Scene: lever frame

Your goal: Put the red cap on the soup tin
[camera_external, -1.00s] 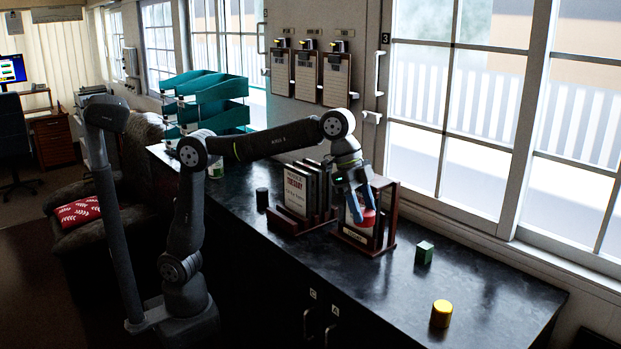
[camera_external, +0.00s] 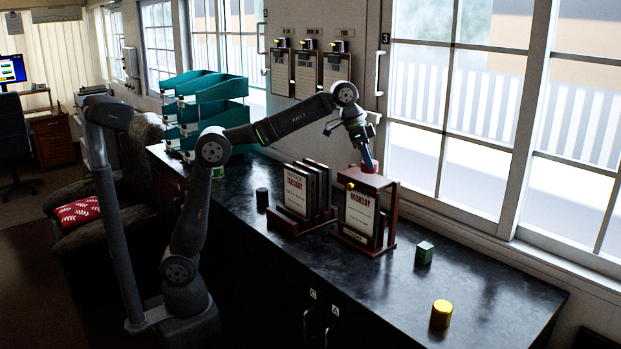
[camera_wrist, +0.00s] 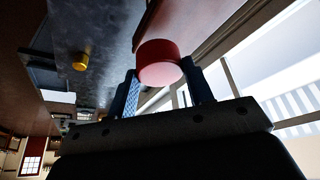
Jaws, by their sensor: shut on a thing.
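The red cap (camera_external: 369,167) is in my gripper (camera_external: 365,153), just above or behind the top of the Monday rack; I cannot tell whether it touches the rack. In the wrist view, the red cap (camera_wrist: 160,66) sits between the two blue fingers of my gripper (camera_wrist: 163,84), which are shut on it. A small tin with a white and green label (camera_external: 217,172) stands at the counter's far left, beside my arm, well away from the cap. It looks like the soup tin, but its label is too small to read.
The Monday rack (camera_external: 388,236) and Tuesday rack (camera_external: 284,222) stand mid-counter. A dark cylinder (camera_external: 262,198) is left of them. Teal trays (camera_external: 222,115) stand behind the tin.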

